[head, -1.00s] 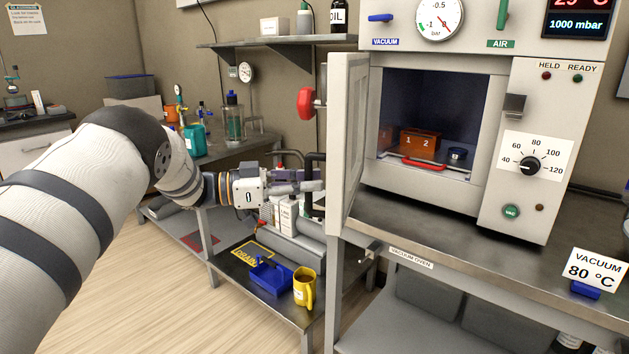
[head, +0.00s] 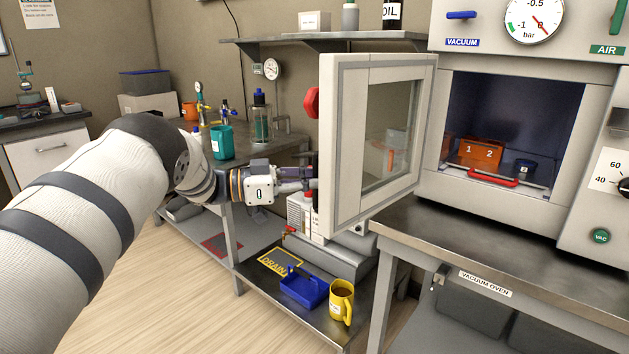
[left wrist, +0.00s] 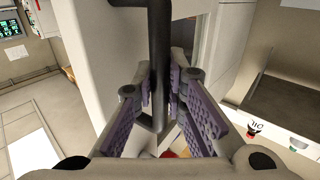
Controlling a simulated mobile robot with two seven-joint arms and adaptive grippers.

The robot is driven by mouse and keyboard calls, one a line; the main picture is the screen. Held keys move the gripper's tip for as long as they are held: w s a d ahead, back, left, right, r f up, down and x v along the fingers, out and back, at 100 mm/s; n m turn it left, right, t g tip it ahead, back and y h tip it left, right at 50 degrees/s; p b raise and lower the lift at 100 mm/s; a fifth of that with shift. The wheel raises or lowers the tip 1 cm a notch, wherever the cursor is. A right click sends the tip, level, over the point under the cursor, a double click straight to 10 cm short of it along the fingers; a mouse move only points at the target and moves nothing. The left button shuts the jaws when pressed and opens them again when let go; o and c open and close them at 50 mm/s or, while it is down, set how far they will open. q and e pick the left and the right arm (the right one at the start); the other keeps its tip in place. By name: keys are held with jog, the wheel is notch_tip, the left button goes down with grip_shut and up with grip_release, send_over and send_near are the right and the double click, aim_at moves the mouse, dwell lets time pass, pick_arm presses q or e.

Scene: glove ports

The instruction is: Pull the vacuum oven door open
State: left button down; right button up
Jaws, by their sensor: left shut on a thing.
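The vacuum oven (head: 490,221) stands on the bench at the right in the head view. Its door (head: 350,145) stands wide open to the left, with its inner face and window toward me. The chamber (head: 515,110) is exposed. My left gripper (head: 309,186) is at the outer side of the door, its fingertips partly hidden by the door's edge. In the left wrist view, the purple-padded fingers (left wrist: 160,95) are shut on the dark door handle (left wrist: 159,50). My right gripper is not in view.
Inside the chamber are an orange block (head: 480,152) marked 1 and 2, a red-handled shelf (head: 492,180) and a small blue-capped item (head: 524,167). A wall shelf (head: 300,43) is behind.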

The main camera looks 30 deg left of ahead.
pick_arm(q)
jog(key=shift+w+a, duration=0.15)
jog(key=shift+a, duration=0.05)
dwell(0.3)
jog(key=c, duration=1.6)
grip_release()
jog(key=v, duration=1.2)
